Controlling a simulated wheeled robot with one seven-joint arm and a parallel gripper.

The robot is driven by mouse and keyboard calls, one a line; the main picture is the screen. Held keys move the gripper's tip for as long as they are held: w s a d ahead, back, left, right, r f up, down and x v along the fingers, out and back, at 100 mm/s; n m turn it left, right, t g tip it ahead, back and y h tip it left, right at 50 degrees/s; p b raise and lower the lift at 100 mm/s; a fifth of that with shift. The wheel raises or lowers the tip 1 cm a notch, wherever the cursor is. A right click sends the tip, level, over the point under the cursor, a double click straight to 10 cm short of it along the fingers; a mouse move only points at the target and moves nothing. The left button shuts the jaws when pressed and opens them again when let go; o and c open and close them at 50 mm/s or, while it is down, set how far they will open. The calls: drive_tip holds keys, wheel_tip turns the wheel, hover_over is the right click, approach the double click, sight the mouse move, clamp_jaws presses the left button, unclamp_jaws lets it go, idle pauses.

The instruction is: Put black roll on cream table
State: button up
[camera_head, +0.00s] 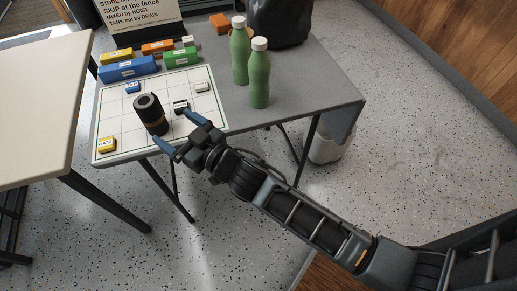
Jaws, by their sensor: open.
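The black roll (151,114) stands upright on a white gridded board on the grey table (294,87). It is a dark cylinder with a hole in its top and a brownish band near its base. The cream table (42,104) stands at the left, with its top bare in view. My gripper (174,130) is open, with blue fingertips apart. It is just to the right of and in front of the roll. One fingertip lies in front of the roll and the other to its right. I cannot tell whether either touches it.
The gridded board (113,129) also holds small blocks, including a yellow one (106,145). Coloured boxes (128,68) lie behind it. Two green bottles (259,78) and a black bag (279,22) stand to the right. A sign (139,14) stands at the back. A gap separates the tables.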

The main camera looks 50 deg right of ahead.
drive_tip(key=s+g, duration=0.2)
drive_tip(key=s, duration=2)
drive_tip(key=s+r, duration=0.4)
drive_tip(key=s, duration=0.4)
drive_tip(key=s+r+g, duration=0.1)
drive_tip(key=s+r, duration=0.4)
drive_tip(key=s, duration=0.3)
drive_tip(key=shift+d+r, duration=0.15)
drive_tip(key=shift+d, duration=0.05)
drive_tip(key=shift+s, duration=0.1)
